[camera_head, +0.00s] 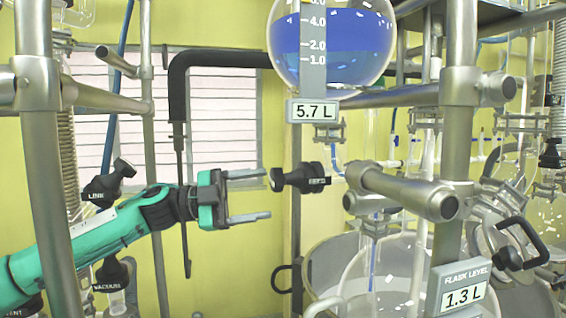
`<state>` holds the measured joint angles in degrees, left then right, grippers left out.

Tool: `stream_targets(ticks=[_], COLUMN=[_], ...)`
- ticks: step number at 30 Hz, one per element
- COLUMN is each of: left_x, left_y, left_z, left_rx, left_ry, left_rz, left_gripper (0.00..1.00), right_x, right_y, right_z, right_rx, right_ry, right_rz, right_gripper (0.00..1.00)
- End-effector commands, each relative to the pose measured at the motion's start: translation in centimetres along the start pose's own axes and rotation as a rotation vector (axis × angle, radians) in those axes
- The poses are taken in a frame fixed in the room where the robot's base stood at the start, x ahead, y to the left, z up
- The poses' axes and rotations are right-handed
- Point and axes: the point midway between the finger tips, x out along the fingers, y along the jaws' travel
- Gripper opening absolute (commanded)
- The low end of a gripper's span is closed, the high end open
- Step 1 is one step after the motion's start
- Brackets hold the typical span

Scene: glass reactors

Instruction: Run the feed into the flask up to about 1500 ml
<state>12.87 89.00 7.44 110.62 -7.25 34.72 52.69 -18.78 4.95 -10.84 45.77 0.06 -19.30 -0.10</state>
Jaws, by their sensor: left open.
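The round feed vessel (382,52) at the top holds blue liquid, and its display (313,111) reads 5.7 L. Below it is a black valve handle (300,179), whose small label looks like FEED; it points left. The glass flask (395,285) is at the bottom, partly hidden by pipes; its FLASK LEVEL display (462,294) reads 1.3 L. A thin blue vertical line shows above and inside the flask. My left gripper (262,195) is open and empty, just left of the valve handle, with a small gap. My right gripper is not in view.
Metal frame posts (462,130) and a thick clamp bar (405,192) stand at right. Black handles marked LINK (108,185) and VACUUM (112,275) are near my left arm. A black insulated pipe (180,95) runs behind the gripper.

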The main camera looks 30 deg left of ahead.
Motion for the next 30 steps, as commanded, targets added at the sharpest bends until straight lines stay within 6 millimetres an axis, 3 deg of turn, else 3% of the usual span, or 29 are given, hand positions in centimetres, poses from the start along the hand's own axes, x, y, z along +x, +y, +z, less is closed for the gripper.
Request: stream_targets(ticks=[13, 22, 30], left_x=[-0.9, -4.3, -6.9], left_y=[0.4, 0.4, 0.6], left_z=[0.8, 1.7, 2.1], left_rx=[-0.382, -0.68, -0.818], left_ry=[0.074, 0.092, 0.09], left_rz=[-0.109, -0.235, -0.308], left_gripper=[0.67, 0.67, 0.67], right_x=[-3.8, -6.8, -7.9], right_y=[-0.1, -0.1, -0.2], right_z=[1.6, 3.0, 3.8], right_rx=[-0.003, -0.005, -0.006], right_ry=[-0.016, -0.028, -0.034], right_rz=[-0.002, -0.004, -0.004], right_gripper=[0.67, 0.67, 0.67])
